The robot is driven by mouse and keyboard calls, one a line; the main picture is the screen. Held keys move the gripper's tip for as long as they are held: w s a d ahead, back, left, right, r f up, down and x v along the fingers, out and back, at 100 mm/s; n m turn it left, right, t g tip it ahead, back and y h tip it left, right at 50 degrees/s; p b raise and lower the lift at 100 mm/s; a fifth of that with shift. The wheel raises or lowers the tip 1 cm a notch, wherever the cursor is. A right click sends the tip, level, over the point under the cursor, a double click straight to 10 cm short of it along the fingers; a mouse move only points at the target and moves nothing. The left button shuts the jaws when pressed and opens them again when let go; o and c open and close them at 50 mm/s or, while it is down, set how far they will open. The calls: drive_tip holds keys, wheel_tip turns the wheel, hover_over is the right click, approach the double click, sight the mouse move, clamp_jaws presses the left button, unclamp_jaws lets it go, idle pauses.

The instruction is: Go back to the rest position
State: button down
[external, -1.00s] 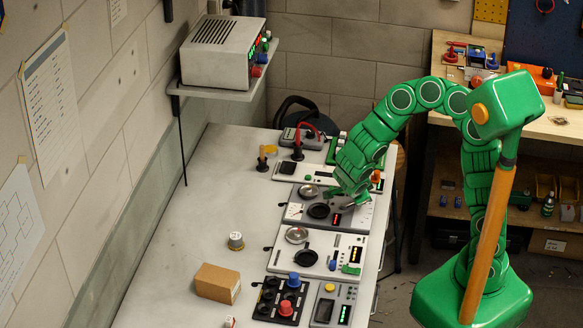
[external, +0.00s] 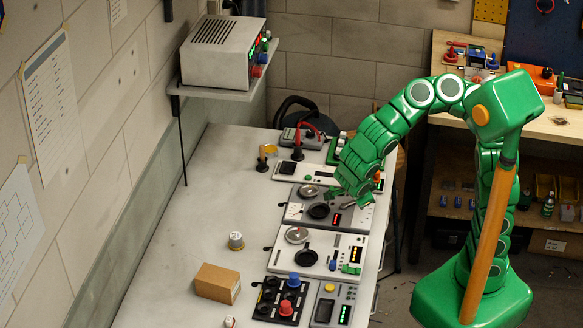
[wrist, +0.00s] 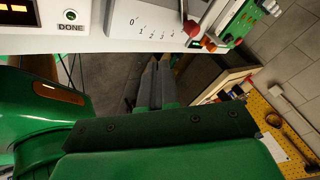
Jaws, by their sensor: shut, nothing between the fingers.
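My green gripper (external: 358,201) is over the right edge of the grey panel (external: 289,213) with a black pan-like dish and a red display. In the wrist view its two grey fingers (wrist: 153,72) lie close together with nothing between them. Whether the fingertips touch anything on the panel cannot be told.
The bench (external: 185,255) holds a cardboard box (external: 217,283), a small weight (external: 236,241) and several panels. A grey instrument (external: 222,45) sits on a wall shelf (external: 220,92). A wooden workbench (external: 545,122) stands behind my arm. The bench's left part is mostly clear.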

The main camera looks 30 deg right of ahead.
drive_tip(key=shift+v, duration=1.25)
